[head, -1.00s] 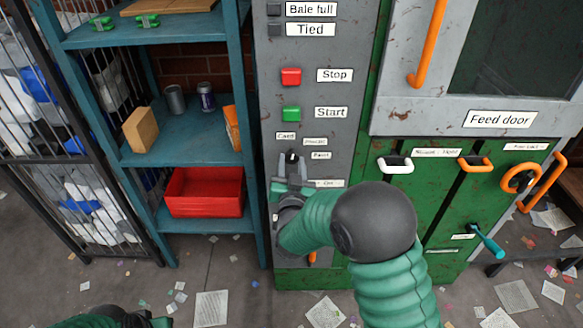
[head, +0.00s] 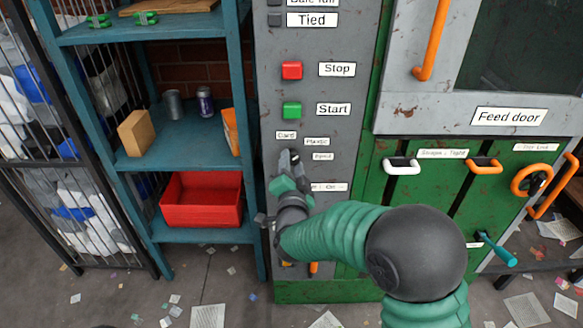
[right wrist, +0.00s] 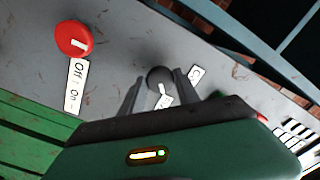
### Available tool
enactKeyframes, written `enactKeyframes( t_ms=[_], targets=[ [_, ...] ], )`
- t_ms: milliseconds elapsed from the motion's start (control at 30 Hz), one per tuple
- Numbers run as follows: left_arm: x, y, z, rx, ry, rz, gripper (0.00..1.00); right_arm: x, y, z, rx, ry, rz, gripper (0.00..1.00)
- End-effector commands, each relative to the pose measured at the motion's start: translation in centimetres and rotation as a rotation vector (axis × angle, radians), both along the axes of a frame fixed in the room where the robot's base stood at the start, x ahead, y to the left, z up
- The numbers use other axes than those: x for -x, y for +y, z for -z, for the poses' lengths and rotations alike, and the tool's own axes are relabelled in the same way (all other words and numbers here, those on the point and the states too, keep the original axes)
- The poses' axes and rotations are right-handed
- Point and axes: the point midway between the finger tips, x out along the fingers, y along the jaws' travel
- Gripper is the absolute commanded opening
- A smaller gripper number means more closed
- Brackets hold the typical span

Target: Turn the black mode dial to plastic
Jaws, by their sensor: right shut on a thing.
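The black mode dial (head: 294,156) is on the grey panel, just below the small labels Card (head: 286,135) and Plastic (head: 317,142). A third small label (head: 322,156) is hard to read. My right gripper (head: 290,163) reaches it from below and is shut on it. In the right wrist view the dial (right wrist: 160,78) sits between the two fingertips (right wrist: 158,92). Its white mark points towards a partly hidden label starting with P (right wrist: 165,102); the label starting with C (right wrist: 196,74) is beside the other finger. My left gripper is out of view.
The red Stop button (head: 292,70) and green Start button (head: 292,110) are above the dial. A red knob (right wrist: 73,38) labelled Off and On is nearby. Blue shelving (head: 180,135) stands left, the green machine with handles (head: 402,166) right.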

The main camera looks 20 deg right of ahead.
Motion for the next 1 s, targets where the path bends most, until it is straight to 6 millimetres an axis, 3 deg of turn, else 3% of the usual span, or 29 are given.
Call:
enactKeyframes(
  t_ms=[433, 467, 600, 1000],
  targets=[
    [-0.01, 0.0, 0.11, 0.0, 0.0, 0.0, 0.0, 0.06, -0.05, 0.25, -0.011, 0.003, 0.001, 0.0],
    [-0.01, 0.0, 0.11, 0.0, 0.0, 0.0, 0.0, 0.06, -0.05, 0.25, -0.01, 0.003, 0.001, 0.41],
    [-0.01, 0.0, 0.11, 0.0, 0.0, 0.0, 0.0, 0.05, -0.05, 0.2, -0.01, 0.002, 0.001, 0.59],
    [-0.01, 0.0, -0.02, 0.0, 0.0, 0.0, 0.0, 0.81, 0.26, 0.04, -0.01, 0.0, 0.0, 0.6]
  ],
)
